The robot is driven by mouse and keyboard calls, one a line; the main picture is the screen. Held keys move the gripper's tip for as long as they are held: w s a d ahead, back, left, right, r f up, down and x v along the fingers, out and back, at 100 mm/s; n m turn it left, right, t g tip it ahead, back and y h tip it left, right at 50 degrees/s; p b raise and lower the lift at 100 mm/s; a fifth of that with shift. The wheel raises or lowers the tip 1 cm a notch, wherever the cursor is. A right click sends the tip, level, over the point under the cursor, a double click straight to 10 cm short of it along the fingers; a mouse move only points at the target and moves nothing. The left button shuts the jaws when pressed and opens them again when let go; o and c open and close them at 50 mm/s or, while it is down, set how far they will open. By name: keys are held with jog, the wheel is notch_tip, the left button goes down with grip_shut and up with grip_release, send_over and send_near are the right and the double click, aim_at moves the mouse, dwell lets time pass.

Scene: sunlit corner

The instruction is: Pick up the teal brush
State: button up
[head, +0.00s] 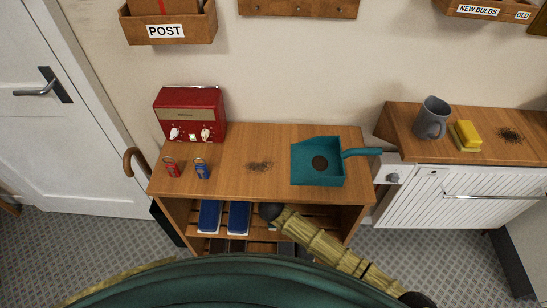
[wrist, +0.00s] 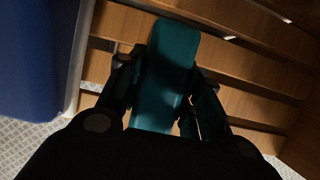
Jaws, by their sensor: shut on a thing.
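The teal brush (wrist: 170,55) shows in the wrist view as a long flat teal piece above the slatted lower shelf. My gripper (wrist: 166,90) has a dark finger on each side of it and is shut on it. The near end of the brush is hidden by my gripper's dark body, and its bristles do not show. In the head view my arm reaches down into the open shelf of the wooden unit, and I cannot make out the brush there.
Blue slippers (head: 209,217) lie on the slatted shelf (wrist: 240,100), left of my gripper. A white radiator cabinet (head: 450,205) stands right.

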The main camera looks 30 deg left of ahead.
jog(key=shift+r, duration=0.35)
jog(key=shift+r+b, duration=0.1)
jog(key=shift+b, duration=0.3)
jog(key=s+d+b, duration=0.1)
jog(key=s+d, duration=0.3)
jog(key=s, duration=0.3)
jog(key=s+d+b, duration=0.1)
jog(key=s+d, duration=0.4)
jog(key=s, duration=0.3)
jog(key=shift+s+d+b, duration=0.2)
jog(key=shift+d+b, duration=0.05)
jog(key=shift+b, duration=0.1)
jog(key=shift+r, duration=0.1)
jog(key=o, duration=0.4)
jog(key=shift+c, duration=0.6)
